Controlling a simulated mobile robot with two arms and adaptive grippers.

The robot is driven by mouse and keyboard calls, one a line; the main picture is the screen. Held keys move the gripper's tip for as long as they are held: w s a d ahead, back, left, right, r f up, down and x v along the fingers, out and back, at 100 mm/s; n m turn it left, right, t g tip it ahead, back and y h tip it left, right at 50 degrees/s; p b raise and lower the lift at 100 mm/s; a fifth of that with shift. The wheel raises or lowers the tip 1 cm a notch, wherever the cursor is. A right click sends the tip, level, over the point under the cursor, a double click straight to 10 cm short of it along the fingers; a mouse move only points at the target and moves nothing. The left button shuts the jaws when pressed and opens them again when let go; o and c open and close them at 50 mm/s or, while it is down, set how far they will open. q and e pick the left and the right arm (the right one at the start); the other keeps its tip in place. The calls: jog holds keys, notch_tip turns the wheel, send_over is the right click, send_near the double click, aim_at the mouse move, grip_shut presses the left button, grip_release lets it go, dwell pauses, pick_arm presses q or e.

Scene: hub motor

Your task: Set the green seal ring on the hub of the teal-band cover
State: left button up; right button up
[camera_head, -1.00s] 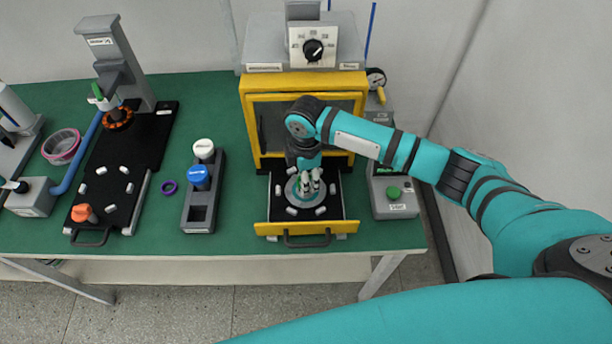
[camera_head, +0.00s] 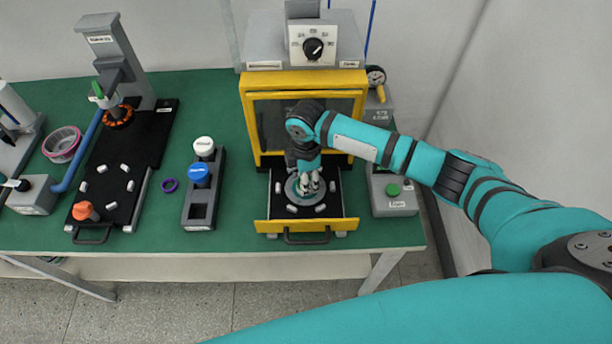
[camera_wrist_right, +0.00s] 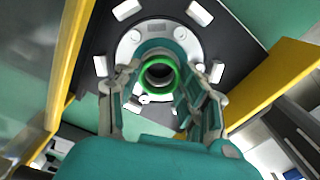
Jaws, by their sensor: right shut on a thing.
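My right gripper (camera_head: 312,190) points down over the open drawer of the yellow-framed machine. In the wrist view its two fingers (camera_wrist_right: 160,80) are shut on the green seal ring (camera_wrist_right: 158,92). The teal-band cover is a pale grey disc (camera_wrist_right: 128,46) with a teal band, lying on the drawer's black plate; it also shows in the head view (camera_head: 291,187). The ring appears over the cover's middle. The hub is mostly hidden behind ring and fingers, so I cannot tell whether the ring touches it. My left gripper is not in view.
White blocks surround the cover on the drawer (camera_head: 262,228). The yellow machine frame (camera_head: 250,120) rises behind it. A grey box with a green button (camera_head: 395,200) stands to the right.

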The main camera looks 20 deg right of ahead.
jog(key=o, duration=0.9)
jog(key=shift+c, duration=0.2)
notch_tip(320, 180, up, 12)
